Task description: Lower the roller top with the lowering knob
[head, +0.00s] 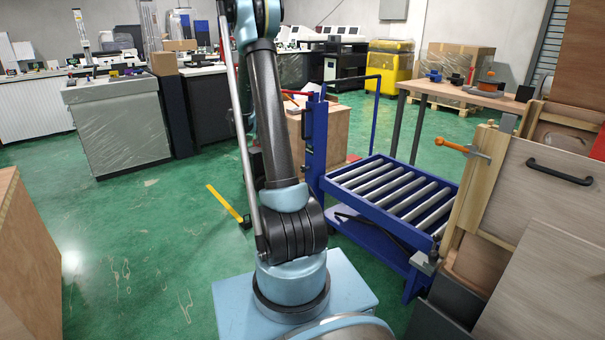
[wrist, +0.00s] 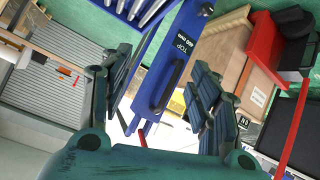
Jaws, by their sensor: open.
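The blue lift cart carries the roller top (head: 395,195), a blue frame with several grey rollers, at right of centre in the head view. It sits level above the cart's blue lower base. A blue upright (head: 317,140) stands at its left end. In the wrist view, part of the roller top (wrist: 146,8) shows at the top, and a blue panel (wrist: 176,52) with a black handle and a "TOP" label crosses the middle. I cannot make out for certain which part is the lowering knob. My gripper (wrist: 162,88) is open and empty, its fingers either side of this panel.
A wooden crate (head: 335,130) stands behind the upright. A workbench (head: 465,96) is behind the roller top. Wooden panels with an orange-handled clamp (head: 462,149) crowd the right side. Green floor (head: 150,230) is open on the left.

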